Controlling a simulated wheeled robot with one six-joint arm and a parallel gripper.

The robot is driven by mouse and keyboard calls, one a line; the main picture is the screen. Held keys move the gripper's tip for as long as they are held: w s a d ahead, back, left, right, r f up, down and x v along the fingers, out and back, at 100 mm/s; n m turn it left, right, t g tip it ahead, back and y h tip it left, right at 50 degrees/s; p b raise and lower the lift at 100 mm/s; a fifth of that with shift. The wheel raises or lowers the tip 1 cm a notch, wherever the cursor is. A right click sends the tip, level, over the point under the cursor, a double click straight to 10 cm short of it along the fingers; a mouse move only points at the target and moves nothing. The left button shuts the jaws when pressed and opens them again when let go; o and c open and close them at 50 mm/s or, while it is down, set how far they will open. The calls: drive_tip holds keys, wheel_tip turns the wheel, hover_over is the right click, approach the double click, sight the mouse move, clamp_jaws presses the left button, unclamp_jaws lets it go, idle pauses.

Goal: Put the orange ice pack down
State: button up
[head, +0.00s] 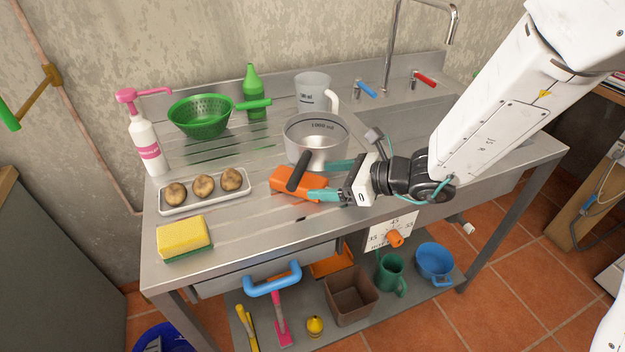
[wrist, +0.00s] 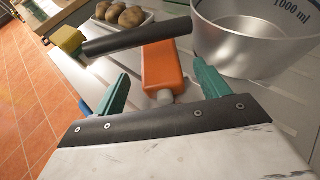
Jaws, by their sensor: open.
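The orange ice pack (head: 285,187) lies on the steel counter, in front of the metal 1000 ml pot. In the wrist view the orange ice pack (wrist: 160,72) shows a grey cap end towards me. My gripper (head: 320,180) is open, with one teal finger on each side of the pack's near end. In the wrist view my gripper (wrist: 161,74) shows gaps between the pack and both fingers. The pot's black handle (head: 299,170) crosses above the pack and hides part of it.
The metal pot (head: 317,140) stands close to my far finger. A tray (head: 207,200) with potatoes and a yellow sponge (head: 182,236) are to the left. A green colander (head: 200,117) and a clear jug (head: 313,92) stand behind. The counter's front strip is bare.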

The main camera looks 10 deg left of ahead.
drive_tip(key=v, duration=0.7)
drive_tip(key=shift+s, duration=0.1)
